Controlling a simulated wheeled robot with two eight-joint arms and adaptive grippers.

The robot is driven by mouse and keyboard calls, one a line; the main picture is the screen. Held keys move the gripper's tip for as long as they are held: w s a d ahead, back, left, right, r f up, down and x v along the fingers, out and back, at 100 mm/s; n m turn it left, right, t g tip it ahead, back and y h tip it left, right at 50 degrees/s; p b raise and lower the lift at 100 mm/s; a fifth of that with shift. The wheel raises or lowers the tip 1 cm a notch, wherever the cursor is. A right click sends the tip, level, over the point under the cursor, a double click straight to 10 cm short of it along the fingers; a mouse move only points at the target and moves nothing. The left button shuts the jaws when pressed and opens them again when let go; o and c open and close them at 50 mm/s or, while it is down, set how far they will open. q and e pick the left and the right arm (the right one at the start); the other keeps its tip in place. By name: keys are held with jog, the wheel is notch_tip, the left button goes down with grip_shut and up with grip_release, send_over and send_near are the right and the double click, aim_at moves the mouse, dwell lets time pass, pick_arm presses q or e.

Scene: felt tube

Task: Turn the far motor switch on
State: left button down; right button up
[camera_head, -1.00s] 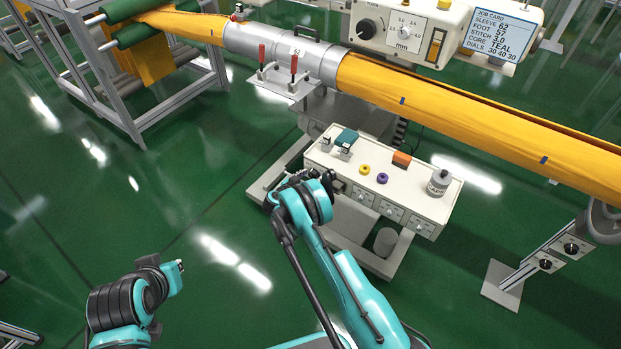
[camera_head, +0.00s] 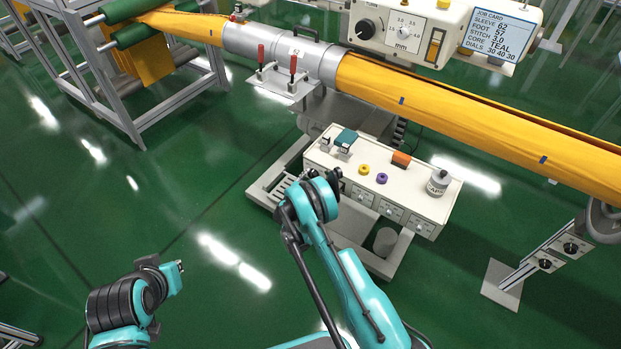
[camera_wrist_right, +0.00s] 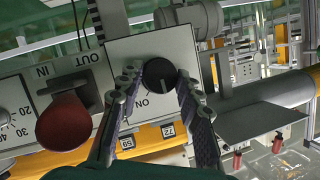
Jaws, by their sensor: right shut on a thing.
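In the right wrist view a round black switch knob (camera_wrist_right: 159,75) with a pale mark sits on a white plate (camera_wrist_right: 125,52). The word ON shows upside down on the plate, below left of the knob. My right gripper (camera_wrist_right: 157,82) is shut on the knob, with one finger on each side. In the head view my right gripper (camera_head: 338,180) is at the front left of the white control cabinet (camera_head: 400,178); its own wrist hides the knob there. My left gripper (camera_head: 179,266) is away from the cabinet, over the floor at lower left; its jaws are too small to read.
A red round part (camera_wrist_right: 62,122) and plates marked IN and OUT are beside the knob in the wrist view. Spools, a teal block and a grey bottle (camera_head: 438,182) stand on the cabinet. An orange felt tube (camera_head: 470,120) runs behind it.

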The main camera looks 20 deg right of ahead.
jog(key=o, duration=1.2)
jog(key=shift+c, duration=0.2)
